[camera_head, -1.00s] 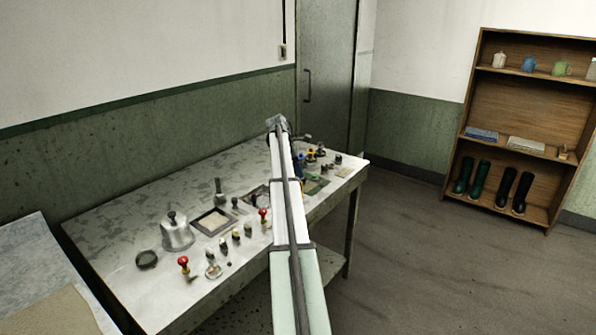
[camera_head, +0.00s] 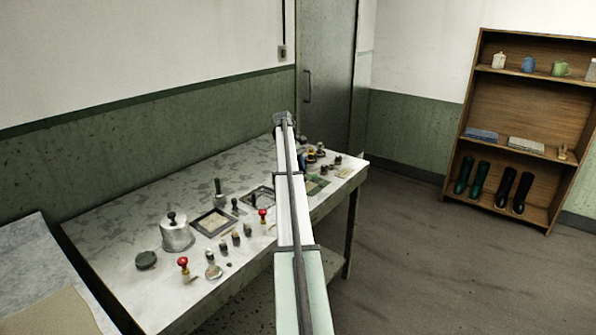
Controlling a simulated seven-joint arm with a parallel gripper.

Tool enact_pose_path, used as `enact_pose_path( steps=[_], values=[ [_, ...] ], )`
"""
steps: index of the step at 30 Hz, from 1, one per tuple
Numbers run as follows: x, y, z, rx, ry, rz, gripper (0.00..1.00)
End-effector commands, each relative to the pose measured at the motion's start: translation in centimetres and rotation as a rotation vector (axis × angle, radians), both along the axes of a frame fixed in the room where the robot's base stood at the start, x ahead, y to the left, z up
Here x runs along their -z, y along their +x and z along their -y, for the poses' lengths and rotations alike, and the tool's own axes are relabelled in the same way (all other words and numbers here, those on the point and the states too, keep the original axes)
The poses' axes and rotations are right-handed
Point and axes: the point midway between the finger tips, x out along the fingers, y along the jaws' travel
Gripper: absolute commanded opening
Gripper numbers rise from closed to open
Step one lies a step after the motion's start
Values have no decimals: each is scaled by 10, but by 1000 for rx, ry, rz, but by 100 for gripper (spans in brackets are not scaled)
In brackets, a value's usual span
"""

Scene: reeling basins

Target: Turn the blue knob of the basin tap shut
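I can make out no basin, tap or blue knob for certain in the head view. A small dark bluish piece shows beside my arm over the far part of the table, too small and too covered to identify. My arm stretches from the bottom of the picture up across the table to a grey joint at its far end. My gripper cannot be made out; it is hidden behind the arm or too small to see.
A worn table (camera_head: 115,225) holds stamps with red knobs (camera_head: 183,263), a metal bell-shaped pot (camera_head: 177,236), a framed pad (camera_head: 214,223) and several small pieces. A shelf (camera_head: 510,75) with mugs and boots stands right. The floor between is clear.

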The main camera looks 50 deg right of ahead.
Motion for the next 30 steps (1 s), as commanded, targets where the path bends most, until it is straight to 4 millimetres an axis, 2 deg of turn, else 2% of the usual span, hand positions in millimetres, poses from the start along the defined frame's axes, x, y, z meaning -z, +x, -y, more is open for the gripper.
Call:
enact_pose_path(
  steps=[9,23,24,30],
  values=[
    [0,1,1,83,-1,5,3],
    [0,2,1,92,-2,6,3],
    [0,2,1,92,-2,6,37],
    [0,1,1,92,-2,5,56]
  ],
)
